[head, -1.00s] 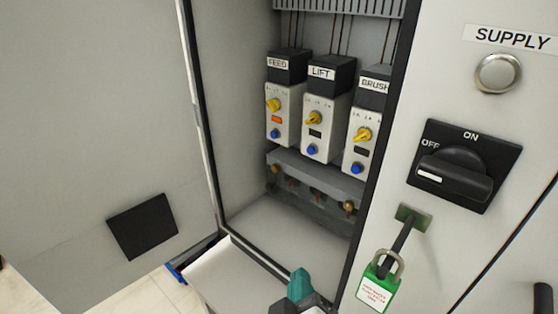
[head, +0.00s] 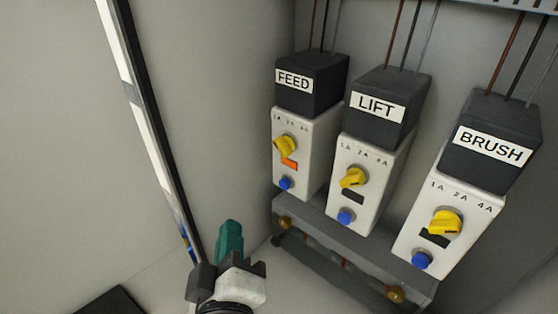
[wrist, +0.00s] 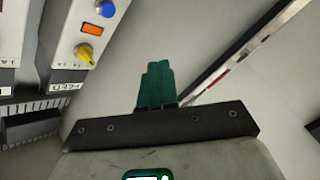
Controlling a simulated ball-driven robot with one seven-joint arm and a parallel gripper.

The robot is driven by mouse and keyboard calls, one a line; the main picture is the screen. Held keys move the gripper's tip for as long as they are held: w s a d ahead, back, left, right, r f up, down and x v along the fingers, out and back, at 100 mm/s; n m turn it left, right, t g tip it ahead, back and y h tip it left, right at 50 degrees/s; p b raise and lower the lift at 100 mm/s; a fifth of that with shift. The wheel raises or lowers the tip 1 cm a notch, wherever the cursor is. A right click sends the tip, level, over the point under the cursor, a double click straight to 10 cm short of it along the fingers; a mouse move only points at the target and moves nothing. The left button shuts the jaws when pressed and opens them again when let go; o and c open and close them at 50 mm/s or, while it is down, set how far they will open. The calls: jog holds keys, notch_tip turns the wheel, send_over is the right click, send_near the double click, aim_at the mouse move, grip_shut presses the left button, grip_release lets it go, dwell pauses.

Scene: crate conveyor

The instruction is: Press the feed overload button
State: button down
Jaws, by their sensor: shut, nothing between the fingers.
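The FEED overload unit (head: 305,130) is a white block with a black top, at the left of a row of three. Its blue button (head: 285,183) sits low on the front, below an orange window (head: 289,165) and a yellow dial (head: 286,146). The blue button also shows at the top of the wrist view (wrist: 106,8), where the unit appears upside down. My gripper (head: 230,232) has teal fingers, closed together and empty. It is left of and below the button in the head view, apart from it. The fingers (wrist: 155,80) point past the unit's side in the wrist view.
The LIFT unit (head: 372,165) and BRUSH unit (head: 450,210) stand to the right, each with a blue button and a dark window. A grey rail (head: 345,238) with brass bolts runs below. The cabinet's edge (head: 150,120) is at left; bare wall lies between.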

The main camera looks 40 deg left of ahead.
aim_at(284, 185)
jog(key=shift+w+a, duration=0.2)
jog(key=shift+w, duration=0.1)
jog(key=w+p, duration=0.2)
jog(key=w, duration=0.6)
jog(key=shift+w+d, duration=0.3)
jog(key=shift+d, duration=0.05)
jog(key=shift+w+p, duration=0.1)
jog(key=shift+p, duration=0.25)
dwell(1.6)
jog(key=shift+w+r, duration=0.1)
jog(key=shift+w, duration=0.2)
